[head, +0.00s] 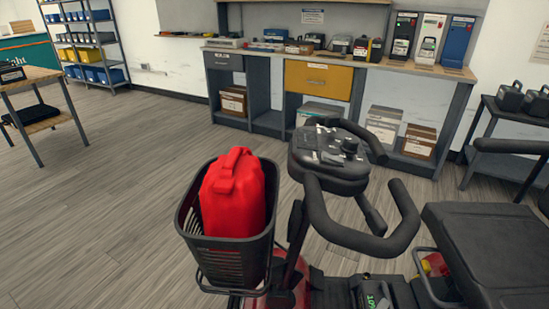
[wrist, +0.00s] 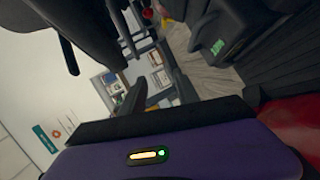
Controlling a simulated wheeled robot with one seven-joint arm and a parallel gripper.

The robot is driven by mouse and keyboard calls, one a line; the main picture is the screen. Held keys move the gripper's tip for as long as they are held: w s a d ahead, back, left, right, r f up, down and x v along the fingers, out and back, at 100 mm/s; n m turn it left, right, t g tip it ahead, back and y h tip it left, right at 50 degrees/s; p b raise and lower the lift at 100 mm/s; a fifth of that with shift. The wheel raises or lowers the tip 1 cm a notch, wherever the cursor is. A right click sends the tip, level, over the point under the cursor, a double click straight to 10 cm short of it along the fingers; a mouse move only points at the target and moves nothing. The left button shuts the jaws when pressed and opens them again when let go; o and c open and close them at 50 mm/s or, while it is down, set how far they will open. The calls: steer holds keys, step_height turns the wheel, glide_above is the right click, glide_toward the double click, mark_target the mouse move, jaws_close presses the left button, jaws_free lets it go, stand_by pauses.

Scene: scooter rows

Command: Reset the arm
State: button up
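A purple casing (wrist: 200,150) with a black edge fills the bottom of the wrist view. It carries a small panel (wrist: 148,155) with a lit yellow bar and a green light. I cannot tell whether it is held or resting on something. A scooter (head: 330,165) stands close in front of me in the head view. A red jerrycan (head: 235,195) sits upright in its black front basket (head: 225,257).
A workbench (head: 340,72) with tools, boxes and a yellow drawer (head: 318,80) runs along the back wall. A dark seat (head: 490,250) is close at right. A shelf rack (head: 88,45) and wooden table (head: 38,80) stand at left. The left floor is clear.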

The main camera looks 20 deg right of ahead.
steer(key=a+t+y, duration=0.4)
steer(key=a+y, duration=0.3)
steer(key=a, duration=0.5)
steer(key=s+a+r+t+y, duration=0.3)
steer(key=s+a+r+y, duration=0.1)
steer(key=s+a+r, duration=0.25)
steer(key=s+a+r+m+t+y, duration=0.2)
steer(key=s+a+r+m+y, duration=0.15)
steer(key=s+r, duration=1.3)
step_height(320, 180, up, 23)
steer(key=p, duration=2.2)
steer(key=shift+w+a+n+h, duration=0.25)
steer(key=shift+a+n+h, duration=0.1)
steer(key=shift+a, duration=0.05)
